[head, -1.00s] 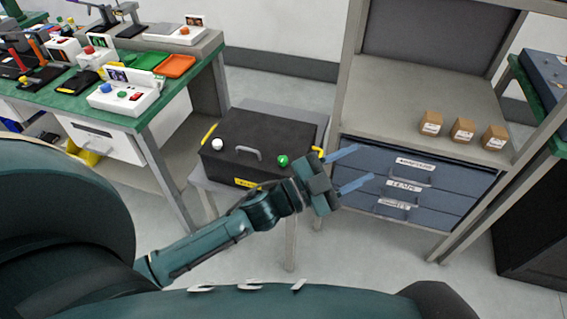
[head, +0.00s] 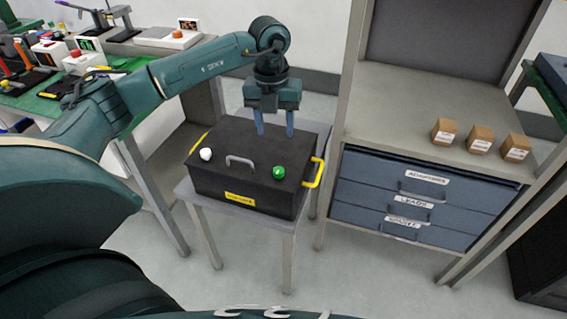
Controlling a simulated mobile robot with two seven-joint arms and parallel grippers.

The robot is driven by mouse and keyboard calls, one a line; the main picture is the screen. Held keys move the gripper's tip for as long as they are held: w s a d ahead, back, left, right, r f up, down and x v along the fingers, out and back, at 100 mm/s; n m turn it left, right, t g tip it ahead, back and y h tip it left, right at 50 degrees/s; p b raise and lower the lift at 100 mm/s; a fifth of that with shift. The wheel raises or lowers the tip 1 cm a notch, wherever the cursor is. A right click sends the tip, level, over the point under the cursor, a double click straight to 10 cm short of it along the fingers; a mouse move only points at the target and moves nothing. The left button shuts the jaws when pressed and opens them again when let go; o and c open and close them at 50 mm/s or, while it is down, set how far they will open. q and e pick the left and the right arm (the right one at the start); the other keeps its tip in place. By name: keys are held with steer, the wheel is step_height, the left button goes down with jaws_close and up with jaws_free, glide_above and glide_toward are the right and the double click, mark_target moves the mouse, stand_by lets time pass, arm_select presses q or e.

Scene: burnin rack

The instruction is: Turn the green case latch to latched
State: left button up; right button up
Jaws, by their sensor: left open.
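A black case (head: 240,186) stands on a small grey table, its lid down. On its top are a green latch knob (head: 279,172) at the right, a white knob (head: 206,154) at the left and a grey handle (head: 241,161) between them. A yellow label (head: 240,198) is on its front. My left gripper (head: 275,130) is open and empty, fingers pointing down, above the back part of the case and behind the green latch. It does not touch the latch. The latch's exact angle is too small to tell. My right gripper is not in view.
A yellow side handle (head: 318,172) sticks out at the case's right. A blue drawer cabinet (head: 345,192) with a shelf of small brown boxes (head: 479,138) stands to the right. A green-topped bench (head: 40,103) with devices is at the left. The floor in front is clear.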

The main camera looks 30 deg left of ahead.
mark_target(278, 170)
arm_select(q)
steer(key=f, duration=1.1)
steer(key=shift+s+d, duration=0.1)
steer(key=shift+d, duration=0.2)
steer(key=shift+f, duration=0.7)
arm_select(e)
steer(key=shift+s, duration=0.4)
arm_select(q)
steer(key=shift+c, duration=0.2)
steer(key=c, duration=1)
steer(key=shift+o, duration=0.2)
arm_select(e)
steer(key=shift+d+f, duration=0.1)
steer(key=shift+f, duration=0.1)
